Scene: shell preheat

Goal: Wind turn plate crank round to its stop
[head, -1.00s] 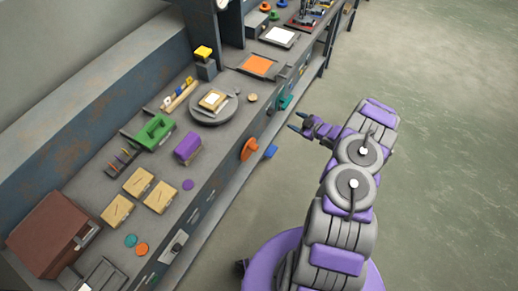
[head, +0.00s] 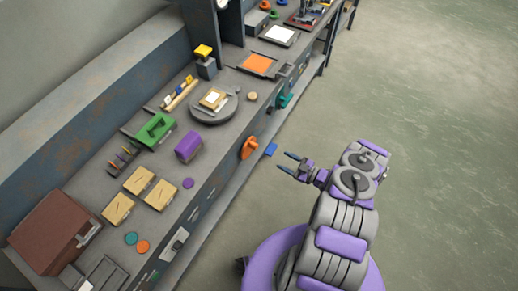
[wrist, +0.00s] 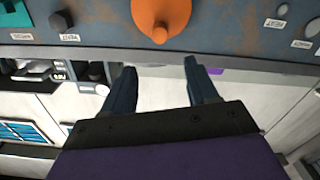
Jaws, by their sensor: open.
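The round grey turn plate (head: 201,113) lies on the bench with a light wooden block and a white square on it. An orange crank-like handle (head: 249,147) is on the bench's front face, below and right of the plate. It also shows at the top middle of the wrist view (wrist: 160,12), with a small round hub at its lower end. A teal handle (head: 286,101) is further along that face; I cannot tell from the labels which drives the plate. My gripper (head: 283,161) is open and empty, right of the orange handle and apart from it. Its fingers (wrist: 160,66) point toward it.
A green block (head: 155,131), a purple block (head: 188,147) and wooden tiles (head: 160,196) lie on the bench. The floor (head: 430,150) to the right is clear.

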